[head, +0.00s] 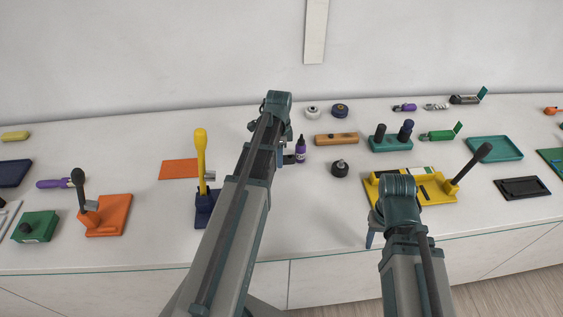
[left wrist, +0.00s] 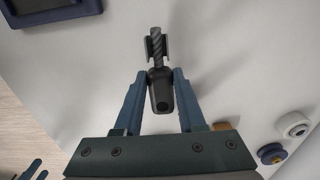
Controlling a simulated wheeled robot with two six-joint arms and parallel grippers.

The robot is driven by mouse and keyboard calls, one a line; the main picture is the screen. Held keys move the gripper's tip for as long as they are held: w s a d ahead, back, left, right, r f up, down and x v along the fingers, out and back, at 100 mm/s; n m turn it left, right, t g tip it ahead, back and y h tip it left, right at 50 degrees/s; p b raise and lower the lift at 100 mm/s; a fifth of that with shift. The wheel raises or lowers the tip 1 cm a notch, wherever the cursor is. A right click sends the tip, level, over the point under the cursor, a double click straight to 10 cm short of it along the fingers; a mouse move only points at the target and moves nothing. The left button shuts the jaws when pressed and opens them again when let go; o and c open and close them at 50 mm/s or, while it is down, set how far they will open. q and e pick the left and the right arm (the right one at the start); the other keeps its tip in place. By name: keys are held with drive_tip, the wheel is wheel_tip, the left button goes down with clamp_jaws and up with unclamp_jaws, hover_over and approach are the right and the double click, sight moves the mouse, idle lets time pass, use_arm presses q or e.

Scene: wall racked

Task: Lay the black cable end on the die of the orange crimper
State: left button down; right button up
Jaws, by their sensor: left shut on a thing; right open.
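The orange crimper (head: 108,215) stands at the left of the counter, with an orange base, a grey head and a raised black lever. My left gripper (head: 281,152) is above the middle of the counter, well to the right of it and mostly hidden by my arm in the head view. In the left wrist view its blue fingers (left wrist: 162,82) are shut on a black piece (left wrist: 160,99), which appears to be the black cable end. A dark ribbed shaft extends from it between two grey prongs. My right gripper (head: 374,232) is open near the front edge, partly hidden.
A navy crimper (head: 206,207) with a yellow lever stands between the orange crimper and my left arm. A green box (head: 35,227) is left of the orange crimper. A yellow crimper (head: 435,187) is behind my right gripper. A purple bottle (head: 300,150) stands beside my left gripper.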

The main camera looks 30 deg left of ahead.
use_arm(q)
drive_tip(key=shift+w, duration=0.5)
drive_tip(key=shift+w+f, duration=0.1)
drive_tip(key=shift+w, duration=0.45)
drive_tip(key=f+b, duration=0.3)
drive_tip(key=shift+s+f+b, duration=0.25)
drive_tip(key=shift+b, duration=0.05)
drive_tip(key=shift+f, duration=0.15)
drive_tip(key=c, duration=0.5)
unclamp_jaws()
wheel_tip(320, 180, up, 12)
drive_tip(key=p, duration=1.2)
drive_tip(key=shift+r, duration=0.25)
